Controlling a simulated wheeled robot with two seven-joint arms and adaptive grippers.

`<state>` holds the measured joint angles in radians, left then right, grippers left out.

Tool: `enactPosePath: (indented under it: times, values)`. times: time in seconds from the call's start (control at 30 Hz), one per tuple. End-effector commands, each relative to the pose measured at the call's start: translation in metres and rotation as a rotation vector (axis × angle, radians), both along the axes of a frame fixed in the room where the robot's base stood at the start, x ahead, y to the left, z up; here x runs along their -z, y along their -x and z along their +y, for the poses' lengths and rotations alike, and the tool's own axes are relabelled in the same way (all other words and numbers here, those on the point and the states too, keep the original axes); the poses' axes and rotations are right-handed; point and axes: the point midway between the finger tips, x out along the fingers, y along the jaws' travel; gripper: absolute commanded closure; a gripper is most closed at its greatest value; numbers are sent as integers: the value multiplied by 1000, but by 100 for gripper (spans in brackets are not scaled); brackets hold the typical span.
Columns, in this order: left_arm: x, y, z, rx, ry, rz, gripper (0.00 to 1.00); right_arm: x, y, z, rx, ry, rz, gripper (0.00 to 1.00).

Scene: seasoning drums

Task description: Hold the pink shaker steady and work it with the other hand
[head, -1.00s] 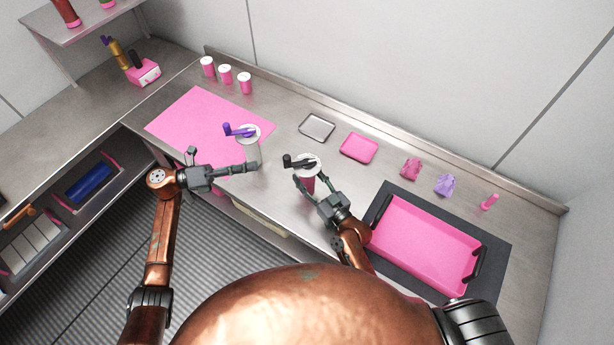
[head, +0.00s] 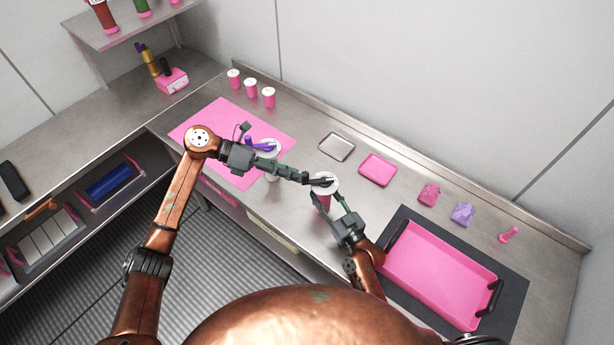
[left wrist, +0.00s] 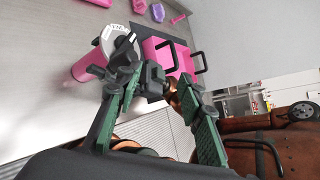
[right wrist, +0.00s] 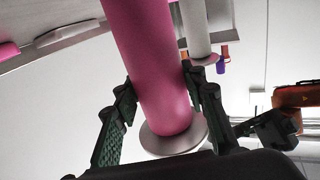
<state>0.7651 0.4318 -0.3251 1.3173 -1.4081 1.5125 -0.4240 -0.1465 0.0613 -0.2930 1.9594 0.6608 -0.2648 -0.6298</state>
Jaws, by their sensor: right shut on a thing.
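The pink shaker (head: 323,203) stands upright at the counter's front edge, with a white lid and a dark crank on top. My right gripper (head: 327,207) is shut around its body; the right wrist view shows the pink body (right wrist: 150,55) between the fingers. My left gripper (head: 304,179) is open, its fingertips beside the crank at lid height. In the left wrist view the crank (left wrist: 121,52) is near the left-hand finger. I cannot tell whether they touch.
A pale shaker with a purple crank (head: 266,146) stands on the pink mat (head: 210,115), behind my left gripper. A pink tray (head: 440,275) lies on a dark mat at right. Small trays (head: 377,169), packets and several pink-bodied jars (head: 269,98) line the back.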

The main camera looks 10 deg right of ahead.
Motion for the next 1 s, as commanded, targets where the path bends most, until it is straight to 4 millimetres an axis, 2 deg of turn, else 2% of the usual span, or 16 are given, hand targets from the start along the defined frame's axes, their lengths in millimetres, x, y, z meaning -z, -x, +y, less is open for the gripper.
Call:
enactPosePath:
  times: [0.03,0.13,0.3,0.4,0.6,0.77,1.0]
  values:
    - [-12,3,-8,28,-90,-50,65,0,0,0,0,0,0,93]
    - [-23,9,-18,49,-270,-132,65,0,0,0,1,1,0,93]
    - [-41,7,-19,18,-534,-275,65,0,0,-1,1,0,0,93]
    - [-50,4,-14,-16,-644,-344,65,0,0,-1,1,0,0,93]
    - [-60,-3,-7,-71,-754,-421,65,0,0,-1,2,0,0,93]
    - [-52,-6,-9,-80,-770,-430,65,0,0,-1,1,0,0,93]
    - [-12,-12,-24,-77,-767,-428,65,0,0,0,1,0,0,93]
